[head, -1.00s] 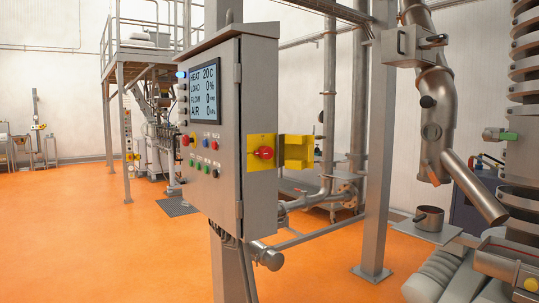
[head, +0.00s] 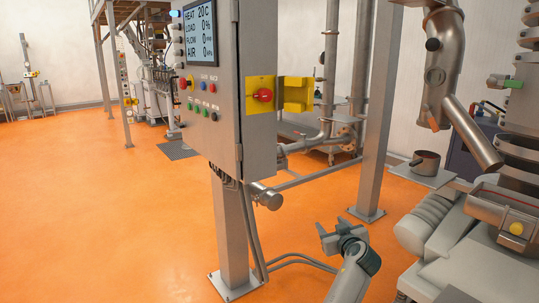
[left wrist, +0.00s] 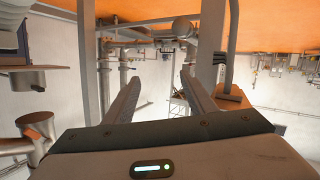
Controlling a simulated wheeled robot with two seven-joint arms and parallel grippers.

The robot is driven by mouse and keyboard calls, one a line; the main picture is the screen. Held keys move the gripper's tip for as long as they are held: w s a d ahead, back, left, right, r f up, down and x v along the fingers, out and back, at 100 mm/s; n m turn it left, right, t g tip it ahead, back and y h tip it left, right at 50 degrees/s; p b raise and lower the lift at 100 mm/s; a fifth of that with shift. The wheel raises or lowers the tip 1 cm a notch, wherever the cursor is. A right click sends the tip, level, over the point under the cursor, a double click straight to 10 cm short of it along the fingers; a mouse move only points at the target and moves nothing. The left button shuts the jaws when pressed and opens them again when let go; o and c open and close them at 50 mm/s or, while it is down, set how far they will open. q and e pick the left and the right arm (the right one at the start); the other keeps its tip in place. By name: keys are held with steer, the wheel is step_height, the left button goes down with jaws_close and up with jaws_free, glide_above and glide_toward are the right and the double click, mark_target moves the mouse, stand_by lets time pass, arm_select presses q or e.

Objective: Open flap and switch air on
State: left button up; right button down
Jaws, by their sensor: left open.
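The grey control cabinet (head: 258,135) stands on a post. On its right side face is a yellow plate (head: 252,84) with a red rotary switch (head: 263,95). A yellow flap (head: 297,94) stands swung out to the right of the switch, leaving the switch uncovered. The cabinet's screen (head: 198,34) reads AIR 0. My left gripper (head: 328,236) is open and empty, below and to the right of the cabinet, well apart from the switch. Its spread fingers (left wrist: 162,76) also show in the left wrist view, with nothing between them. My right gripper is not in view.
A grey steel column (head: 376,120) rises right of the cabinet. A horizontal pipe stub (head: 266,197) sticks out under the cabinet, and cables run along the floor. Machinery with a small pot (head: 425,163) fills the right side. The orange floor (head: 100,220) at left is clear.

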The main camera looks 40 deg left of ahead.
mark_target(268, 96)
arm_select(q)
steer(key=s+a+r+n+g+y, duration=0.2)
steer(key=r+n, duration=0.3)
steer(key=r, duration=0.8)
steer(key=s+a+r+n+g+y, duration=0.1)
steer(key=r+n, duration=0.4)
steer(key=r, duration=0.8)
steer(key=s+a+r+n+g+y, duration=0.2)
steer(key=s+r+n, duration=0.3)
steer(key=r, duration=0.8)
steer(key=shift+s+a+r+g+y+p, duration=0.25)
steer(key=shift+a+y+p, duration=0.25)
steer(key=shift+y, duration=0.4)
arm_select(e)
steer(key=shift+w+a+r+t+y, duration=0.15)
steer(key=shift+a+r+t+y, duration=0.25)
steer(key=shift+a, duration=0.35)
arm_select(q)
steer(key=shift+w+a, duration=0.1)
steer(key=shift+w, duration=0.05)
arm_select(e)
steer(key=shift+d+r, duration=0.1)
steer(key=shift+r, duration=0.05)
